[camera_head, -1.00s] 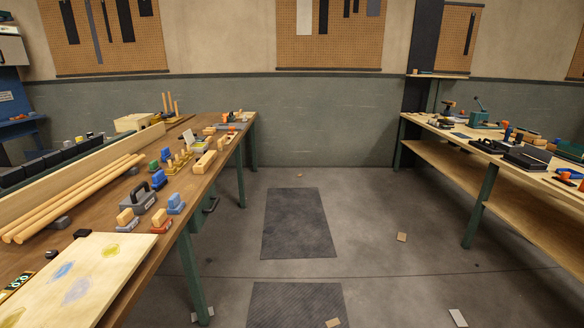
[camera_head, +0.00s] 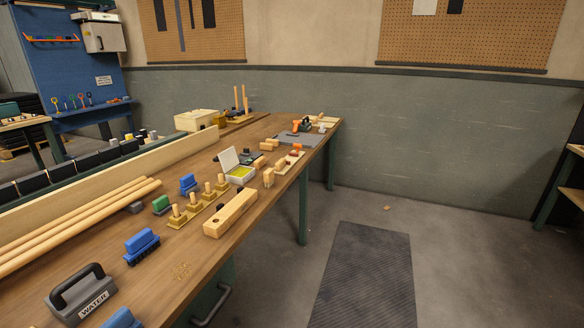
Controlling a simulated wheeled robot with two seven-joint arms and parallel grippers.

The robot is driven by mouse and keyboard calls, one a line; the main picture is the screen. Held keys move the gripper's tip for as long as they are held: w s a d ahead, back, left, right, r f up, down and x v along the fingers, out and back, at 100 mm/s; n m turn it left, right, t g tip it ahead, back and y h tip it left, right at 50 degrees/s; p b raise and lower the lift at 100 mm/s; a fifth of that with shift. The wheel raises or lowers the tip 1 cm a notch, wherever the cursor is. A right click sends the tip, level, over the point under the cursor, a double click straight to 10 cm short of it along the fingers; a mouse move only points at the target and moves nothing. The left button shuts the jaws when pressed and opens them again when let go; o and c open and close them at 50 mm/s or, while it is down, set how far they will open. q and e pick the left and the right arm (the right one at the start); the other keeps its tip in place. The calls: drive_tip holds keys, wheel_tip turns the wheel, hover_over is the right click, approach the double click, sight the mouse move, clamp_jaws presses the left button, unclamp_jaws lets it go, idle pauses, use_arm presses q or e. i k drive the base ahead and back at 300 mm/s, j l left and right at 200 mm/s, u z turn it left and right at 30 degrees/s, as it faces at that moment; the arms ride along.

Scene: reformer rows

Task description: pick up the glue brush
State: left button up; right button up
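I cannot single out a glue brush with certainty among the small items on the long wooden workbench (camera_head: 215,255). An open box with a white lid and yellow-green contents (camera_head: 240,172) stands mid-bench. A blue block with a dark, bristle-like underside (camera_head: 142,246) lies nearer to me, and a similar blue piece (camera_head: 189,184) lies farther back. Neither of my grippers is in view.
A grey WATER caddy (camera_head: 80,298) stands at the near left. A wooden block with holes (camera_head: 230,213) lies near the bench's right edge. Long wooden rods (camera_head: 80,222) lie along the left. A dark mat (camera_head: 365,275) covers open floor right of the bench.

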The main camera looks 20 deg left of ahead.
sight(268, 175)
drive_tip(key=i+u, duration=0.35)
drive_tip(key=i, duration=0.3)
drive_tip(key=i+l+u, duration=0.35)
drive_tip(key=i, duration=0.25)
drive_tip(key=i+j, duration=0.05)
drive_tip(key=j, duration=0.05)
